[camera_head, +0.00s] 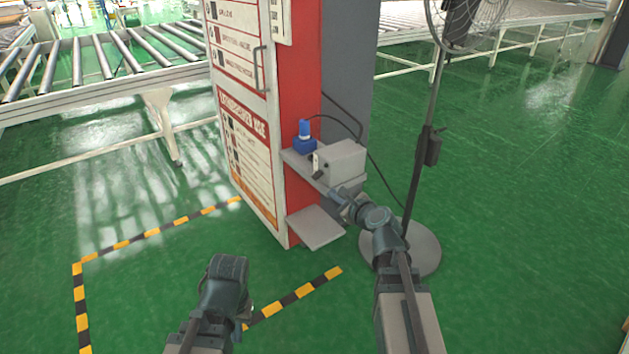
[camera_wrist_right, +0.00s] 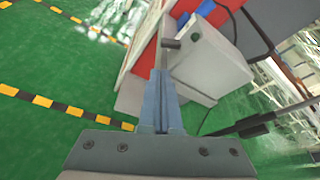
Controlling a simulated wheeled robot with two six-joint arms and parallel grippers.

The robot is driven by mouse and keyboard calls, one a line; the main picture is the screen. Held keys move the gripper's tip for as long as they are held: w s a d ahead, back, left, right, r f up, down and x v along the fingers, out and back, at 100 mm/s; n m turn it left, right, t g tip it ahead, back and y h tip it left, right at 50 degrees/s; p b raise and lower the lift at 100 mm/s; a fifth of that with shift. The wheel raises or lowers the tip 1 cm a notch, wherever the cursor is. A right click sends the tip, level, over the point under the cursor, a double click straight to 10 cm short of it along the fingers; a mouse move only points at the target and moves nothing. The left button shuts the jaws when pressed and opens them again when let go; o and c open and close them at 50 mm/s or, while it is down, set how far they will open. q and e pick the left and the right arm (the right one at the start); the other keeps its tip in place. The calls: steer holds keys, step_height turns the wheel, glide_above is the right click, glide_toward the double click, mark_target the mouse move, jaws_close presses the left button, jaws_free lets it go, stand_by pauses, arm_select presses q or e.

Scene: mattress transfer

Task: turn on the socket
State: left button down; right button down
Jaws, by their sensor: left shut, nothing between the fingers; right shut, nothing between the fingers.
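The socket unit is a grey box (camera_head: 345,160) on a small shelf of the red and white cabinet, with a blue plug (camera_head: 305,138) beside it. A dark switch handle (camera_head: 319,172) sticks out at the box's front left; in the right wrist view the handle (camera_wrist_right: 172,44) shows just beyond the fingertips. My right gripper (camera_head: 336,194) is shut and empty, close below and in front of the handle. Its blue-grey fingers (camera_wrist_right: 160,75) lie together in the wrist view; I cannot tell if they touch anything. My left gripper (camera_head: 229,266) is shut and empty, low over the floor.
A lower shelf (camera_head: 316,228) juts from the cabinet (camera_head: 247,130). A black cable runs to a fan stand (camera_head: 425,165) on a round base right of my right arm. Roller conveyors (camera_head: 100,70) stand behind. Yellow-black tape (camera_head: 300,293) marks the open green floor.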

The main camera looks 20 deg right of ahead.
mark_target(320, 184)
steer(key=shift+d+r, duration=0.1)
steer(key=shift+r, duration=0.1)
steer(key=shift+w+f, duration=0.1)
steer(key=b+x, duration=0.3)
steer(key=x, duration=0.7)
